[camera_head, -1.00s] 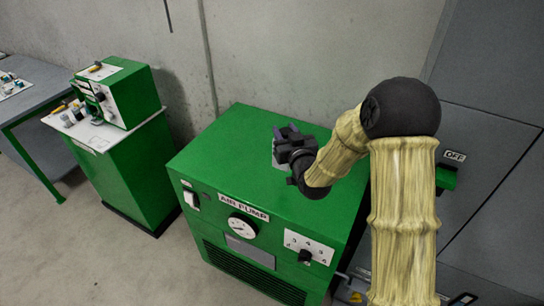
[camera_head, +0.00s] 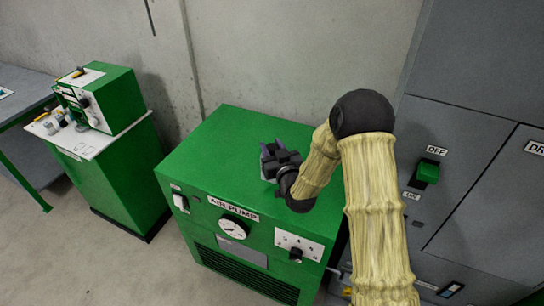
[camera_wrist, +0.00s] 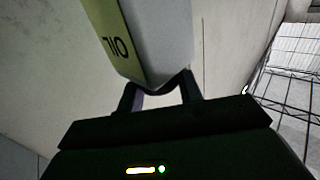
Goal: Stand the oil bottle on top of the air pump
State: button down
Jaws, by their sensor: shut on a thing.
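The oil bottle (camera_wrist: 165,45) is pale grey with a yellow label reading OIL, and fills the upper middle of the wrist view. My gripper (camera_head: 278,157) is shut on it; its two dark fingers also show in the wrist view (camera_wrist: 160,92). In the head view my gripper mostly hides the bottle, with only a small grey part showing beside the fingers. The air pump (camera_head: 205,160) is a large green box with a flat top and a labelled front. My gripper and the bottle appear over its top. Whether the bottle touches the top cannot be told.
A green cabinet (camera_head: 115,185) with a smaller green machine (camera_head: 108,98) on it stands at the left, with a floor gap before the pump. Grey panels with a green switch (camera_head: 428,172) stand at the right. A concrete wall (camera_head: 290,55) is behind. The visible pump top is otherwise clear.

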jog(key=shift+f+p, duration=0.55)
jog(key=shift+f, duration=1.45)
jog(key=c, duration=0.9)
grip_release()
jog(key=shift+f, duration=0.1)
jog(key=b+v, duration=0.4)
jog(key=v, duration=0.8)
jog(key=shift+d, duration=0.1)
